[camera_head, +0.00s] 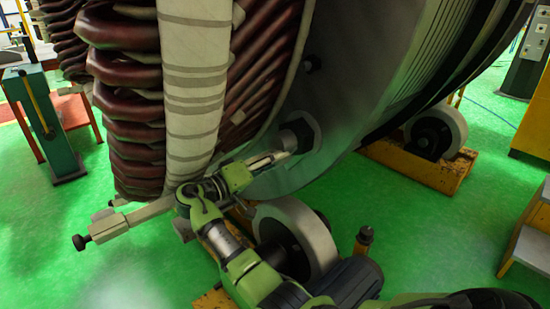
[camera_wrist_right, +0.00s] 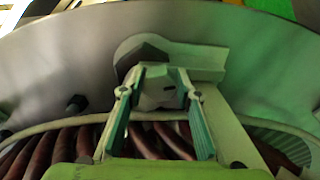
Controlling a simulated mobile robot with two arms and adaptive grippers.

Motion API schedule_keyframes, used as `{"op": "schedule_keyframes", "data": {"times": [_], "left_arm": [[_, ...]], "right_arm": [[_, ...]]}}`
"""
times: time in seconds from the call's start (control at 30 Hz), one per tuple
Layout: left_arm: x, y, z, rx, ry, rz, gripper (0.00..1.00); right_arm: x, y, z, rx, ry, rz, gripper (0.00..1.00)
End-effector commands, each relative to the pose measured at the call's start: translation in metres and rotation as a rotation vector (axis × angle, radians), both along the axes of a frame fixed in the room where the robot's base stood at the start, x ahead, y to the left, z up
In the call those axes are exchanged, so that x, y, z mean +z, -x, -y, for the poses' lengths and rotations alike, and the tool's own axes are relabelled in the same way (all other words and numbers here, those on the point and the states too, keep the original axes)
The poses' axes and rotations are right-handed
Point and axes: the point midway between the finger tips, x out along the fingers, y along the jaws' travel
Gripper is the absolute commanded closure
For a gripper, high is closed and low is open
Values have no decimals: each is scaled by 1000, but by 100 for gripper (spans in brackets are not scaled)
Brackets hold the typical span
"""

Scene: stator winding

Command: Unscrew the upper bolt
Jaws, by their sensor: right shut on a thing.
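My right gripper (camera_head: 272,160) reaches up from the bottom of the head view to the lower rim of the large grey stator ring (camera_head: 340,100). In the right wrist view its fingers (camera_wrist_right: 160,98) are closed around a grey bolt (camera_wrist_right: 157,88), partly hidden between them. A dark hexagonal piece (camera_wrist_right: 142,55) sits just beyond the fingertips against the ring face; it also shows in the head view (camera_head: 301,135). A pale bracket (camera_wrist_right: 195,57) runs beside it. My left gripper is not in view.
Dark red coils (camera_head: 125,100) and a pale banded wrap (camera_head: 193,90) are close to the left of my gripper. A pale bar with a dark knob (camera_head: 80,242) sticks out at lower left. A grey roller (camera_head: 300,235) stands below the ring.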

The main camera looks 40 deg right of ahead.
Motion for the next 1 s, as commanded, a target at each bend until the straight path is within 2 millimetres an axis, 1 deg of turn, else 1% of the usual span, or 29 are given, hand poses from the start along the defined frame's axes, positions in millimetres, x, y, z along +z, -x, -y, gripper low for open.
{"op": "schedule_keyframes", "data": {"times": [0.4, 0.43, 0.47, 0.5, 0.83, 0.93, 1.0], "left_arm": [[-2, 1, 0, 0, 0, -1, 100], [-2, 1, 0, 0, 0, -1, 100], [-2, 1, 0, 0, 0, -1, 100], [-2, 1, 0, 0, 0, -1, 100], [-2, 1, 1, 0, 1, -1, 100], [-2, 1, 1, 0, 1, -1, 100], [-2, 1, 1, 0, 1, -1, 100]], "right_arm": [[0, -1, 0, 2, 1, -6, 91], [0, -1, 0, 2, 1, -6, 62], [0, -1, 0, 2, 1, -6, 54], [0, -1, 0, 2, 2, -6, 52], [0, 0, -2, 1, 0, -6, 52], [0, 0, -10, 3, 0, -6, 52], [-1, 1, -20, 3, -1, -6, 52]]}}
